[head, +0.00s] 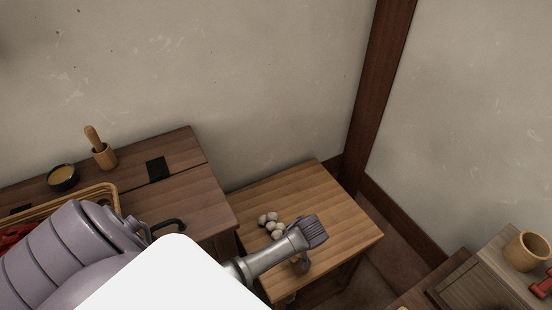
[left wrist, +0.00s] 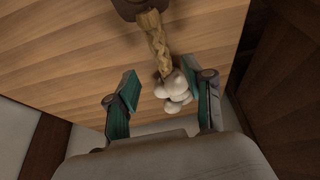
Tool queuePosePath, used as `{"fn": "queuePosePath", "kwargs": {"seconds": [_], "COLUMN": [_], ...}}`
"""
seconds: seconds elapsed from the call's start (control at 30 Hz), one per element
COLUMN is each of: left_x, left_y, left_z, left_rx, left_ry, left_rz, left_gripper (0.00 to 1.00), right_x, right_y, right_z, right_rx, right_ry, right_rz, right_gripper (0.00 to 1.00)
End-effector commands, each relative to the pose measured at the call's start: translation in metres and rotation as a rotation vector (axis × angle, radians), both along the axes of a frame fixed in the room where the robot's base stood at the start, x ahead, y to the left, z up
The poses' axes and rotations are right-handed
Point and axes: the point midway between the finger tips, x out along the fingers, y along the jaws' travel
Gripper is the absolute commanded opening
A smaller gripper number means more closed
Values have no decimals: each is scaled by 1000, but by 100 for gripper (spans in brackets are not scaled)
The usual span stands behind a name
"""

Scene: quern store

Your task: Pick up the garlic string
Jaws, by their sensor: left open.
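The garlic string shows as several pale bulbs (head: 270,223) on the small wooden table in the head view. In the left wrist view its bulbs (left wrist: 174,91) lie between my fingers in the picture, closer to the right-hand finger. Its tan braid (left wrist: 157,43) runs up from them to a dark brown piece at the top edge. My left gripper (head: 301,262) hangs over the small table, just right of the bulbs. In the left wrist view the left gripper (left wrist: 159,72) is open, with green-faced fingers wide apart and not closed on the garlic. My right gripper is not in view.
The small table (head: 350,233) stands in a corner by a dark post (head: 378,90). A larger dark table at left holds a wicker basket (head: 108,188), a bowl (head: 62,178) and a wooden mortar (head: 104,157). A wooden mug (head: 526,251) stands at far right.

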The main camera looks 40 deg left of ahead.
Motion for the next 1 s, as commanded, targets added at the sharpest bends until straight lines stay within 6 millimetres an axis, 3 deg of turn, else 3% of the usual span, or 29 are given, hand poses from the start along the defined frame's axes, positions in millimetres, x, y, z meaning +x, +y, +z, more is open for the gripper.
{"fn": "queuePosePath", "kwargs": {"seconds": [0.27, 0.5, 0.77, 1.0], "left_x": [2, 5, 6, 5], "left_y": [13, 23, 24, 24], "left_z": [-22, -48, -51, -51], "left_rx": [2, 0, -1, 0], "left_ry": [2, -1, -1, -1], "left_rz": [0, -1, -2, -1], "left_gripper": [52, 52, 52, 15], "right_x": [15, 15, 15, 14], "right_y": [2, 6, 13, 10], "right_z": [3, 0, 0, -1], "right_rx": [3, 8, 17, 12], "right_ry": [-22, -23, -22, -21], "right_rz": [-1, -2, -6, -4], "right_gripper": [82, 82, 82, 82]}}
